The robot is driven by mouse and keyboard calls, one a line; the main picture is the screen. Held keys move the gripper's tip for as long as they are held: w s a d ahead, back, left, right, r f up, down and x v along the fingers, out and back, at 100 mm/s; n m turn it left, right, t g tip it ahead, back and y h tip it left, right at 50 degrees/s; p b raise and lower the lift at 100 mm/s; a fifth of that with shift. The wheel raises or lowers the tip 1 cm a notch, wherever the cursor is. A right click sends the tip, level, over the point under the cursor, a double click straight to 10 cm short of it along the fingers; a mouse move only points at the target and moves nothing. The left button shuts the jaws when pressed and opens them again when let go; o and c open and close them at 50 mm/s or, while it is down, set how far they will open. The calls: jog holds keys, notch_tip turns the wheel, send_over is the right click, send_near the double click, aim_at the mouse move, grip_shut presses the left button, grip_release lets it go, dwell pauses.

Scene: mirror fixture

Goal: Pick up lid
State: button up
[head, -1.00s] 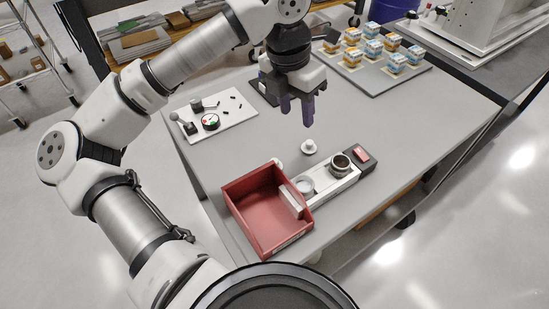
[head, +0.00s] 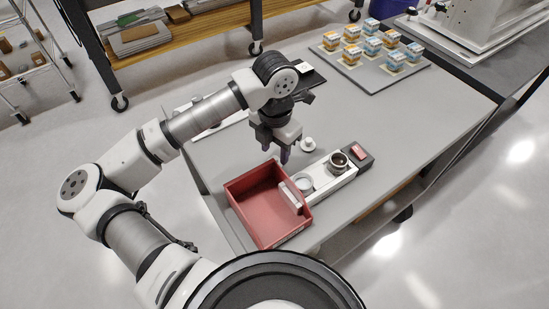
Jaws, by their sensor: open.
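A small white round piece with a knob (head: 308,144), which looks like the lid, sits on the grey table (head: 380,140) in the head view. My gripper (head: 276,154) is to the left of it, with its dark purple fingers pointing down and apart. Nothing shows between the fingers, and the gripper does not appear to touch the lid. The fingertips are close above the back edge of a red bin (head: 262,225) in the picture; their exact height is hard to tell.
A white fixture (head: 337,182) beside the bin holds a metal cup (head: 338,162) and a pale ring (head: 304,183). A dark block with a red top (head: 358,153) is at its end. A tray of several small boxes (head: 372,72) is at the back right. The table's middle is clear.

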jog(key=shift+f, duration=1.1)
grip_shut()
jog(key=shift+r, duration=0.15)
